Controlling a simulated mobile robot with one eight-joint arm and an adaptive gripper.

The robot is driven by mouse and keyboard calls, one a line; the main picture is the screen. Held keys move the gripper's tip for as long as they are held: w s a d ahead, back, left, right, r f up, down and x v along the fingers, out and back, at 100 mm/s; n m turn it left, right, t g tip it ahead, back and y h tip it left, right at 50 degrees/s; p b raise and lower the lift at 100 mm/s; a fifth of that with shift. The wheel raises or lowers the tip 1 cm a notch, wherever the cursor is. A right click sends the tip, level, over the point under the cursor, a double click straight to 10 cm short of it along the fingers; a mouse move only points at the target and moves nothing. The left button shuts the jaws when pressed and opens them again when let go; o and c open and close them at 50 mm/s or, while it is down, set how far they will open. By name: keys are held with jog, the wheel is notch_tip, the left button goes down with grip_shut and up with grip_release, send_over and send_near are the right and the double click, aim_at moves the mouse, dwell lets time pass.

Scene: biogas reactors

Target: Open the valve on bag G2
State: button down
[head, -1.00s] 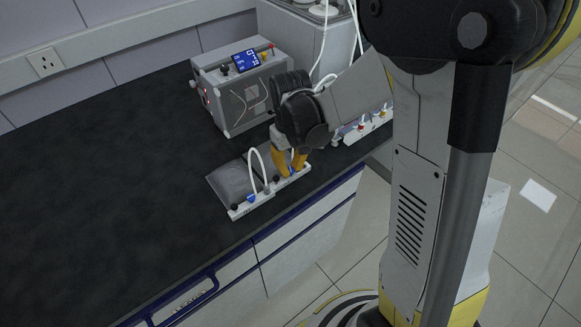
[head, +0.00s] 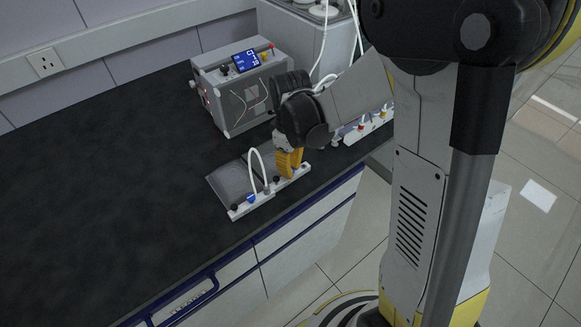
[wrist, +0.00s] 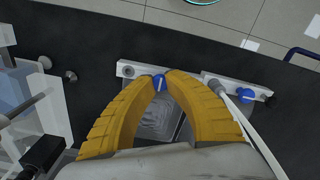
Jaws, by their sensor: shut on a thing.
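My gripper (head: 288,170) has yellow fingers and points down at the right half of a white valve rail (head: 236,213) on the bench. In the wrist view the fingertips (wrist: 160,76) are shut on a small blue valve knob (wrist: 159,83), one finger on each side. A grey bag (wrist: 158,120) lies behind this knob, between the fingers. A second blue valve knob (wrist: 245,95) is on the same rail; it also shows in the head view (head: 251,199). A white tube rises near it, beside another grey bag (head: 232,179). I cannot read which bag is G2.
A grey instrument box (head: 240,92) with a blue display stands behind the gripper. Another rail with red and yellow knobs (head: 361,126) lies to the right. The dark bench top (head: 110,180) is clear at left. Its front edge is close to the rail.

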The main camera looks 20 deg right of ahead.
jog(key=c, duration=1.3)
grip_release()
